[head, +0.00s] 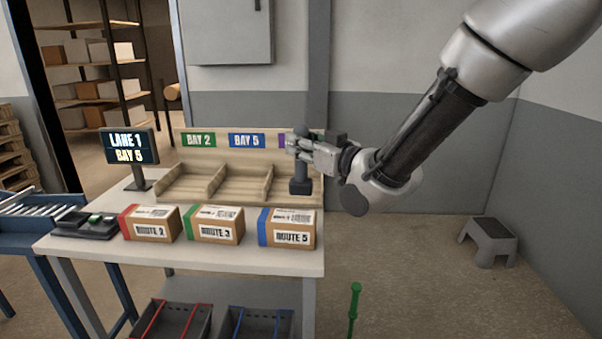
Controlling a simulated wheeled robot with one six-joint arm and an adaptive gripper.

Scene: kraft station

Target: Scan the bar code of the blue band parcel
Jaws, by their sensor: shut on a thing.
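The blue band parcel (291,233) is a brown box at the right end of the front row on the table. It has a blue band at its left end, a "ROUTE 5" label on its front and a white label with a bar code on top. My gripper (302,148) is above and behind this parcel, at the right end of the wooden rack. It is shut on what looks like a dark hand scanner (301,187), whose lower part shows below the fingers. The fingers partly hide the scanner, and I cannot tell whether its base touches the table.
A red band parcel (153,224) and a green band parcel (216,226) stand left of the blue one. The divided wooden rack (190,187) is behind them. A screen (130,145) reads "LANE 1 BAY 5". A grey step stool (488,240) stands on the floor at right.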

